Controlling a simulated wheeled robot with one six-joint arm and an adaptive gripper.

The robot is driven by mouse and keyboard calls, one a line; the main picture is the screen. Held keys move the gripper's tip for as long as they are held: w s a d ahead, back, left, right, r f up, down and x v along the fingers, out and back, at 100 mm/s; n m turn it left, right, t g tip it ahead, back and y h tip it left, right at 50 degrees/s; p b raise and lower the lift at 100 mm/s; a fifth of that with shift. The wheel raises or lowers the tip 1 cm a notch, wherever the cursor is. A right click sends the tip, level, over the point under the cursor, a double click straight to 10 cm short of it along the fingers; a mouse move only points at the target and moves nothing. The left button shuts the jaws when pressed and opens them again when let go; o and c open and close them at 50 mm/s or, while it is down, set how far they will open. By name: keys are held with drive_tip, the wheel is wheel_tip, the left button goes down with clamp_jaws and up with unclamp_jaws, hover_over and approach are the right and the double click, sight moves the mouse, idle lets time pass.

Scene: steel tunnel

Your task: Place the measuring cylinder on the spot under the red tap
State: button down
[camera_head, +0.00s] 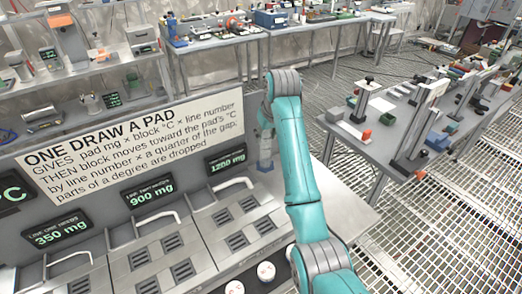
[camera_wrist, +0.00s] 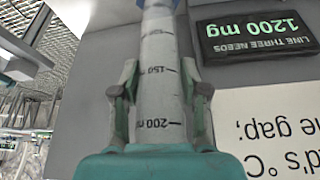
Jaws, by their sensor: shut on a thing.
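The measuring cylinder (camera_wrist: 160,70) is a pale, translucent tube with dark graduations, including 150 and 200. In the wrist view it stands between both fingers of my gripper (camera_wrist: 163,88), which is shut on it. In the head view my gripper (camera_head: 266,122) hangs from the teal arm beside the right end of the sign panel. A pale blue-grey part (camera_head: 265,160) shows just below it, seemingly the cylinder's lower end, close to the grey surface. I cannot tell whether it touches. I cannot make out a red tap or the spot under it.
A sign panel (camera_head: 130,125) and small displays, one reading 1200 mg (camera_head: 226,162), stand left of my gripper. Grey units with handles (camera_head: 185,250) lie in front. A crowded table (camera_head: 390,150) is at right and a bench (camera_head: 215,38) behind. Grated floor (camera_head: 310,80) lies between.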

sight(266, 148)
drive_tip(key=shift+f, duration=3)
drive_tip(key=c, duration=0.6)
unclamp_jaws()
